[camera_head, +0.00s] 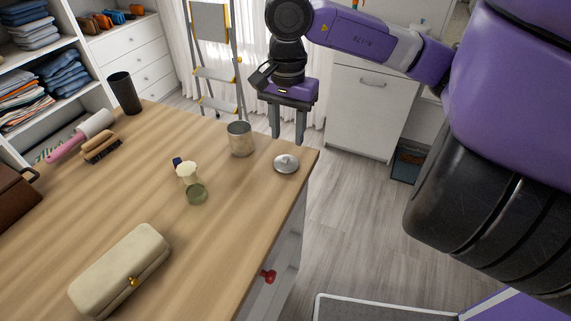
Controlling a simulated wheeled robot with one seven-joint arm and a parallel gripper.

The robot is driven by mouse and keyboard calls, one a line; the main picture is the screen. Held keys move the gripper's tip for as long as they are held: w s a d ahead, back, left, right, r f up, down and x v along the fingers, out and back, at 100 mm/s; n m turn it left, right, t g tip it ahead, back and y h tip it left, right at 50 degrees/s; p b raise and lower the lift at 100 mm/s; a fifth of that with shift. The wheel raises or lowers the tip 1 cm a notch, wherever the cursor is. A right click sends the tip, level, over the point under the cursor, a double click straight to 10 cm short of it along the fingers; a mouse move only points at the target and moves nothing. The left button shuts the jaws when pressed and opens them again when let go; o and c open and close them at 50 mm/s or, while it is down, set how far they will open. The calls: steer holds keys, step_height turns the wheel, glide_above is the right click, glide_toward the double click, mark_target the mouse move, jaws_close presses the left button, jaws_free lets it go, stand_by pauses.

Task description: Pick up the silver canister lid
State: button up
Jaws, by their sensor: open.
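The silver canister lid (286,163) lies flat on the wooden counter (220,255), near its right edge, with its small knob facing up. The open silver canister (240,139) stands upright to the left of the lid and a little farther back. My gripper (288,137) is open, with its two fingers pointing down. In the picture it shows just above the lid and right of the canister, apart from both. Nothing is between the fingers. Its exact height and distance from the lid are hard to tell from this one view.
A small jar (195,192) and a cream-topped item (187,172) stand left of the lid. A beige case (121,272), a brush (101,148), a lint roller (82,136) and a black cup (124,93) are farther left. A stepladder (213,73) stands behind. The counter around the lid is clear.

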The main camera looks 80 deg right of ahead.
mark_target(286, 157)
steer(key=shift+w+d+f+p, duration=0.15)
steer(key=shift+f+p, duration=0.15)
steer(key=shift+f, duration=1.55)
steer(key=shift+w+d+f+p, duration=0.1)
steer(key=shift+f+p, duration=0.15)
steer(key=shift+f, duration=1.55)
jaws_close()
